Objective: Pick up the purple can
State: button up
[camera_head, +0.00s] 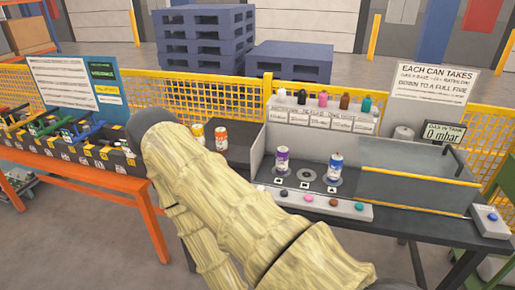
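The purple can (282,161) stands upright in the grey filling station (262,150), at its left position. It has a white band around it. A white and blue can (335,167) stands upright to its right, with an empty round position (306,174) between them. My beige-sleeved arm crosses the lower middle of the view, to the left of and in front of the purple can. My gripper does not show in this view.
An orange can (221,139) and a yellow-orange can (197,132) stand left of the station, just behind my arm. Coloured buttons (308,197) line the station's front. Several small bottles (322,99) stand on its back ledge. A clear-walled tank (415,170) is at right.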

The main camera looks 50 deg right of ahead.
aim_at(282, 153)
jog(key=z, duration=0.3)
jog(key=i, duration=0.55)
jog(key=z, duration=0.55)
